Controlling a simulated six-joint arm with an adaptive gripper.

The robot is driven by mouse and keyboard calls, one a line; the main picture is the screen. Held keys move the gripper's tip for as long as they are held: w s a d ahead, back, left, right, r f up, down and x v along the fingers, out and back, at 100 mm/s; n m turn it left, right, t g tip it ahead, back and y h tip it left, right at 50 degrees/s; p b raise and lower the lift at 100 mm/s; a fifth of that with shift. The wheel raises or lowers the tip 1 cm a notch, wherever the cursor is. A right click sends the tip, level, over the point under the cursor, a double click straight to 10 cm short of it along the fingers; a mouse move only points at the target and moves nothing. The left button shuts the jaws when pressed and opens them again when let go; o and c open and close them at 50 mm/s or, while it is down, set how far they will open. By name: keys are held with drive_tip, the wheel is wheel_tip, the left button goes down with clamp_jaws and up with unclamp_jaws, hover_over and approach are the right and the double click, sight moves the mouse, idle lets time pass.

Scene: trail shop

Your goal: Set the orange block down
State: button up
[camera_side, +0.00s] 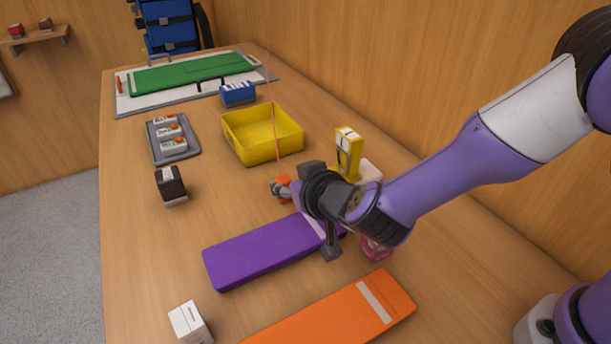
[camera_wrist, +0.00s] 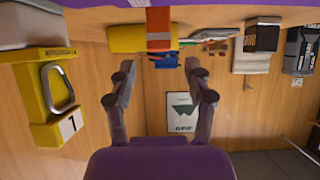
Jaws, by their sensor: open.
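The orange block (camera_side: 284,181) shows only in part in the side view, close to my gripper's fingertips. In the wrist view, which is upside down, the block (camera_wrist: 158,22) has a grey band and appears upright, just beyond the fingertips. My gripper (camera_wrist: 160,70) is open, with a clear gap between its fingers and nothing held in it. In the side view my gripper (camera_side: 281,189) is low over the table, beyond the purple box. Its fingers partly hide the block there. I cannot tell exactly what surface lies under the block.
A purple box (camera_side: 250,252) and an orange box (camera_side: 340,315) lie nearer. A yellow bin (camera_side: 262,150) stands behind the block. A yellow carabiner box (camera_side: 348,150) is close to my wrist, near the wall. A black box (camera_side: 172,187) and grey tray (camera_side: 190,155) stand left, with bare table between.

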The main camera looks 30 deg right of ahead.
drive_tip(key=v, duration=0.8)
drive_tip(key=shift+s+a+r, duration=0.1)
drive_tip(key=shift+s, duration=0.15)
drive_tip(key=s+d+r+m+g+h, duration=0.1)
drive_tip(key=s+d+r+g, duration=0.1)
drive_tip(key=d, duration=0.5)
drive_tip(key=s+d+r+m+g, duration=0.1)
drive_tip(key=d+r+m+g, duration=0.15)
drive_tip(key=d, duration=0.45)
drive_tip(key=s+d+r+n+g, duration=0.1)
drive_tip(key=s+d, duration=0.1)
drive_tip(key=s, duration=0.3)
drive_tip(key=s+d+r+n+g+y, duration=0.1)
drive_tip(key=s+d+r+n, duration=0.1)
drive_tip(key=s, duration=0.3)
drive_tip(key=shift+s+d+r, duration=0.25)
drive_tip(key=shift+s+d, duration=0.15)
drive_tip(key=shift+d, duration=0.3)
